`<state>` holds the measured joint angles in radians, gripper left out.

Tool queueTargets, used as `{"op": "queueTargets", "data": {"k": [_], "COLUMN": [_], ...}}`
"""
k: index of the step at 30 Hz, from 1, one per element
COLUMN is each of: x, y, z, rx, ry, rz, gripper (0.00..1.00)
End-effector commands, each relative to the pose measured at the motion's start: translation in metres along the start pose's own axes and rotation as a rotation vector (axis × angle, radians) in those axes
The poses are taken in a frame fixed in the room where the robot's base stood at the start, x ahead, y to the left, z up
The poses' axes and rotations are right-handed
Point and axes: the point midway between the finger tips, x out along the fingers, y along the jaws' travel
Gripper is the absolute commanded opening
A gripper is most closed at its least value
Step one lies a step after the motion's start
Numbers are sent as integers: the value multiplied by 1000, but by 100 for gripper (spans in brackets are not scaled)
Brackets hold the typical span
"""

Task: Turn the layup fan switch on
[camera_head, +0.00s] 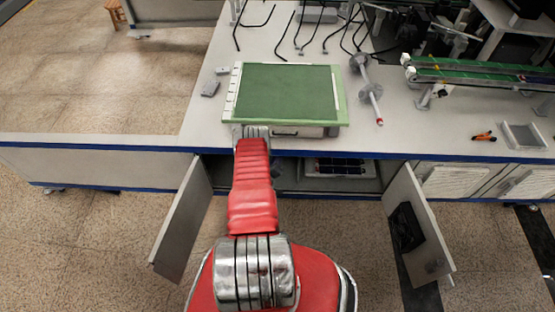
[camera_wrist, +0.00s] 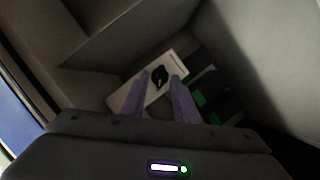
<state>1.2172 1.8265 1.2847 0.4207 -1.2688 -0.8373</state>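In the wrist view a black knob (camera_wrist: 159,76) sits on a white plate (camera_wrist: 174,74) inside a dim cabinet; it looks like the fan switch, though no label is readable. My gripper (camera_wrist: 160,77) is open, its two purple fingers pointing at the plate. The knob shows in the gap between the fingertips. I cannot tell whether the fingers reach it or stop short. The knob's exact turn position is too small to read. In the head view my red arm reaches to the open cabinet under the bench, and the gripper and knob are hidden.
Two open cabinet doors (camera_head: 183,218) and (camera_head: 418,232) flank my arm. The bench (camera_head: 190,118) above carries a green mat (camera_head: 287,90). A tray with dark items (camera_head: 338,168) lies inside the cabinet. Dark and green items (camera_wrist: 205,95) stand right of the plate.

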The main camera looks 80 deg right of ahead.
Motion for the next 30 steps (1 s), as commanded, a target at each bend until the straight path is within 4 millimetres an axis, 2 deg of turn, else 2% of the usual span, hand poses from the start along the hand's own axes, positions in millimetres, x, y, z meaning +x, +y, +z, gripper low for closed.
{"op": "queueTargets", "data": {"k": [11,22,28,29,30], "x": [4,4,5,-6,-1], "y": [0,1,1,-1,0], "z": [0,0,0,2,2], "rx": [0,0,1,-1,1], "ry": [0,0,0,-2,-2], "rz": [0,1,1,-2,0], "gripper": [27,1,0,0,0]}}
